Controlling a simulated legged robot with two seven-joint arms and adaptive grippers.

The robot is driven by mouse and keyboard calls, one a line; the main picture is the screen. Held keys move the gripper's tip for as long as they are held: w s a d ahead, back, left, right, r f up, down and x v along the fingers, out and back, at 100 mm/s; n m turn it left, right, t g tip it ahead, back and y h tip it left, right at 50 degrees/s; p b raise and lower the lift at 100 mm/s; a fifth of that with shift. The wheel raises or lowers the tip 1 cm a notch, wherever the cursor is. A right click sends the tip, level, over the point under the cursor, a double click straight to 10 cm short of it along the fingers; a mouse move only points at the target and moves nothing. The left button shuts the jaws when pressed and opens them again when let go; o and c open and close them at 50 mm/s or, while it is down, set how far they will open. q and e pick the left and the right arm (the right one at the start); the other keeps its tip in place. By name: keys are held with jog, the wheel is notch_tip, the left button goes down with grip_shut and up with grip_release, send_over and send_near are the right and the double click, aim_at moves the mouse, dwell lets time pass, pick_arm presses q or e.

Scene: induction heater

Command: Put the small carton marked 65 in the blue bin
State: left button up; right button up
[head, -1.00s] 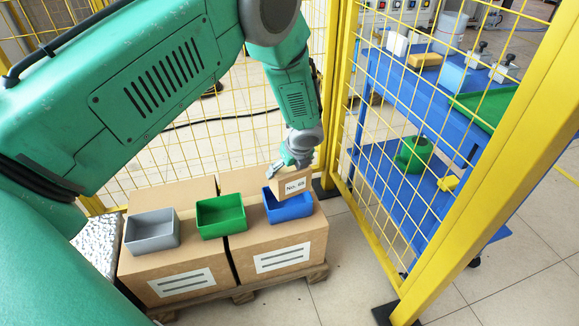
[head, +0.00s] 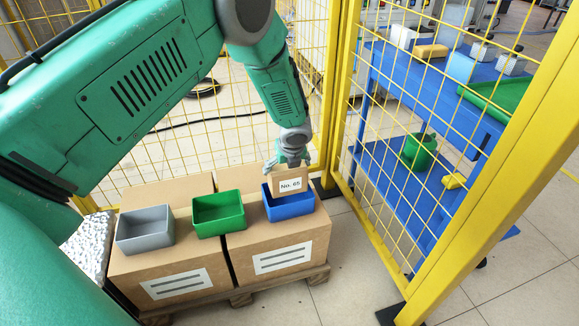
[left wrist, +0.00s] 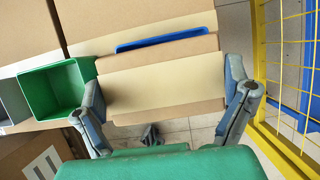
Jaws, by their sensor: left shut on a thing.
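The small carton (head: 290,181), with a white label reading No. 65, is in my left gripper (head: 287,161). In the left wrist view the carton (left wrist: 163,80) lies between the two fingers of my left gripper (left wrist: 165,95), which touch its sides. The blue bin (head: 289,209) stands on the right large box. The carton is above the bin, covering part of its back and inside. In the left wrist view only a strip of the blue bin (left wrist: 160,39) shows past the carton. I cannot tell whether the carton's lower edge is inside the rim. My right gripper is not in view.
The green bin (head: 219,214) and the grey bin (head: 146,231) stand left of the blue bin on large cardboard boxes (head: 180,278) on a pallet. A yellow mesh fence (head: 335,100) stands close behind and to the right. A blue trolley (head: 455,75) is beyond it.

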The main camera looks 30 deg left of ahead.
pick_arm(q)
jog(key=shift+a+f, duration=0.3)
jog(key=shift+f, duration=0.6)
jog(key=shift+d+f, duration=0.1)
jog(key=shift+f, duration=0.2)
jog(key=shift+d+f+b, duration=0.55)
jog(key=shift+f+b, duration=0.1)
jog(key=shift+f, duration=0.05)
jog(key=shift+a+f, duration=0.2)
jog(key=shift+a, duration=0.2)
jog(key=o, duration=1.3)
jog(key=shift+a, duration=0.1)
jog(key=shift+d, duration=0.3)
jog(key=shift+s+d+r, duration=0.1)
jog(key=shift+d+r, duration=0.2)
jog(key=shift+r, duration=0.3)
jog(key=v, duration=1)
jog(key=shift+s+r, duration=0.15)
jog(key=shift+r, duration=0.15)
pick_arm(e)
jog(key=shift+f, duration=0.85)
